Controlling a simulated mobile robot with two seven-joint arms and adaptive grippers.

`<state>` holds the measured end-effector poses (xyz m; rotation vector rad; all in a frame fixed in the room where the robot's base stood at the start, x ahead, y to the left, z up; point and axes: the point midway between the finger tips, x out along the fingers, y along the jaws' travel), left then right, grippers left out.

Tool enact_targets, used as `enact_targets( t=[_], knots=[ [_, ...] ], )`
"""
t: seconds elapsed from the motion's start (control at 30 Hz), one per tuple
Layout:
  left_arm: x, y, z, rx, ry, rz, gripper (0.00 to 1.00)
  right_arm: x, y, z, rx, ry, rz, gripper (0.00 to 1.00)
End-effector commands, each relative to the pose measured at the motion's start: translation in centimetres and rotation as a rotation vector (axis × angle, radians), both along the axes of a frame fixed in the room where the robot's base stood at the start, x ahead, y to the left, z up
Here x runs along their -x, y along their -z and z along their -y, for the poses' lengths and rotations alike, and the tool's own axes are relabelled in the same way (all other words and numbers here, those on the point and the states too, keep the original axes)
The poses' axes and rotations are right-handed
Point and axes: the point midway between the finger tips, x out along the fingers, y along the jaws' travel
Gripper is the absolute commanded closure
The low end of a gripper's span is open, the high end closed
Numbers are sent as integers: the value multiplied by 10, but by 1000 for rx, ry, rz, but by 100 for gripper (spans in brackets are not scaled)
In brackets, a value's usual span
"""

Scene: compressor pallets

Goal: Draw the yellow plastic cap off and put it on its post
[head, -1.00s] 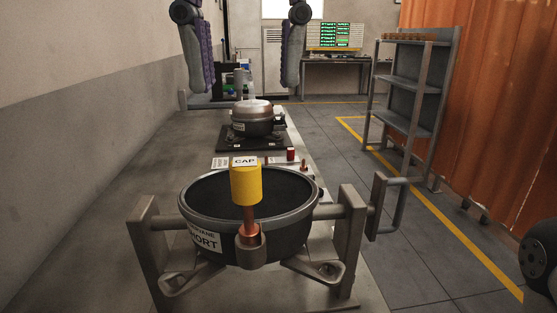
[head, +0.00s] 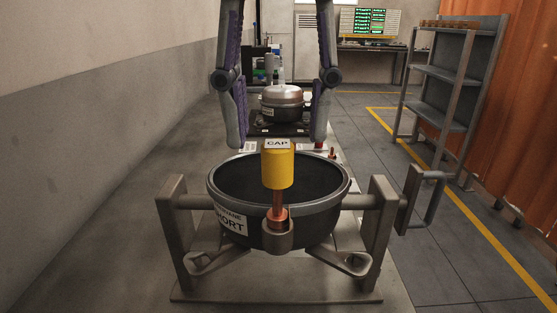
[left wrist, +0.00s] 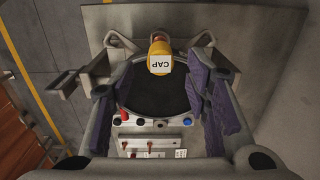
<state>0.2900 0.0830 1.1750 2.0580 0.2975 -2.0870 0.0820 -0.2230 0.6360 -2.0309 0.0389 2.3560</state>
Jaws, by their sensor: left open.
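The yellow cap (head: 278,168), labelled CAP, sits upright on a copper-coloured pipe (head: 278,203) at the front of the black compressor bowl (head: 225,212). It also shows in the left wrist view (left wrist: 160,57). My left gripper (head: 277,140) is open and empty, its two purple-padded fingers hanging above the bowl, one to each side of the cap's line. In the left wrist view the fingers flank the bowl, with the cap near the top between them. A small copper-red post (head: 332,153) stands behind the bowl to the right. My right gripper does not show.
The bowl hangs in a grey metal stand (head: 178,240) with a handle (head: 428,195) sticking out at right. A second, lidded compressor (head: 282,97) stands farther back on a dark base. A shelf rack (head: 445,95) stands at the right. The bench left of the stand is clear.

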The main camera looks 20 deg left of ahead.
Motion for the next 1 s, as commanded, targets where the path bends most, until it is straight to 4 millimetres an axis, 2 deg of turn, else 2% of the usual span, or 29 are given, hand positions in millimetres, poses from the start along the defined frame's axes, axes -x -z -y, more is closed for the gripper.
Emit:
enact_targets(
  t=[0.03, 0.13, 0.3, 1.0],
  knots=[
    [7, -4, 0, 0, 1, 23, 57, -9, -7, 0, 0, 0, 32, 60],
    [5, 8, 0, 0, 1, 17, 57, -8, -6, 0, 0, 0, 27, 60],
    [4, 18, 0, 2, 1, 14, 57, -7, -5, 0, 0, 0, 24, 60],
    [4, 19, 0, 2, 1, 15, 57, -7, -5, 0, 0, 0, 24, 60]
  ],
)
